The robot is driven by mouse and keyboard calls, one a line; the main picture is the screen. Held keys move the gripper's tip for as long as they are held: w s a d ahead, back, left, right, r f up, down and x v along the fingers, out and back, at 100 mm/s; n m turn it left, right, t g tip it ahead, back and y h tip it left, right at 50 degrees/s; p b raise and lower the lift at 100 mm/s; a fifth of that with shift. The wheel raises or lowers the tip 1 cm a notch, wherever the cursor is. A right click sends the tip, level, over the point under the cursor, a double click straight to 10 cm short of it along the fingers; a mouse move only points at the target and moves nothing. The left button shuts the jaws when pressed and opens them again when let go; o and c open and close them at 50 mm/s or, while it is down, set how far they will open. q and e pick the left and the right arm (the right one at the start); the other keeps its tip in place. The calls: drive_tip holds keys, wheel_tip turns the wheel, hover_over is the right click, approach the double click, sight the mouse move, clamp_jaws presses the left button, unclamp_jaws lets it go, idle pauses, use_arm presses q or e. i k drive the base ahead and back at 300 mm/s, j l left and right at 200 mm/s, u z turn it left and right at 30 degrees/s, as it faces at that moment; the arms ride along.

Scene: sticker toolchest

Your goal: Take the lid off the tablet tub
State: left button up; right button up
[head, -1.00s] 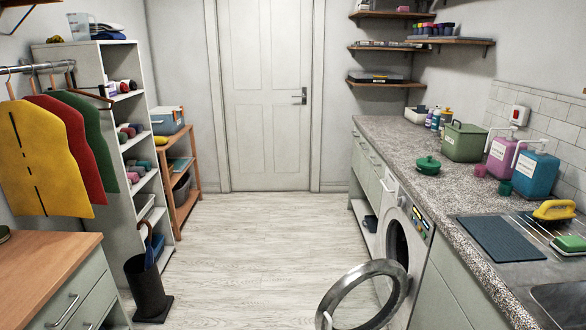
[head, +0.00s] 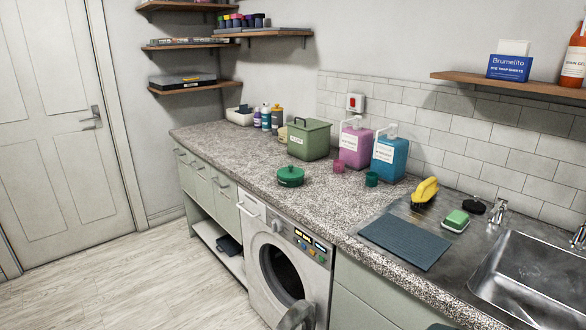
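A green lidded box-shaped tub (head: 309,141) with a top handle and a white label stands on the speckled counter; its label is too small to read. A low round green pot (head: 290,176) with a knobbed lid sits in front of it, nearer the counter edge. Both lids look closed. I cannot tell from the labels which one is the tablet tub.
Pink (head: 355,142) and blue (head: 390,155) dispensers stand right of the box, with small pink (head: 339,166) and green (head: 372,179) cups before them. The washing machine door (head: 297,316) hangs open below. A ribbed mat (head: 405,241) and sink (head: 530,275) lie right.

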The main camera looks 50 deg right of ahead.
sight(289, 173)
drive_tip(key=i+z, duration=0.3)
drive_tip(key=z, duration=0.2)
drive_tip(key=i+j+z, duration=0.25)
drive_tip(key=z, duration=0.2)
drive_tip(key=i+j+z, duration=0.3)
drive_tip(key=z, duration=0.2)
drive_tip(key=i+j+z, duration=0.2)
drive_tip(key=j+z, duration=0.3)
drive_tip(key=l, duration=0.15)
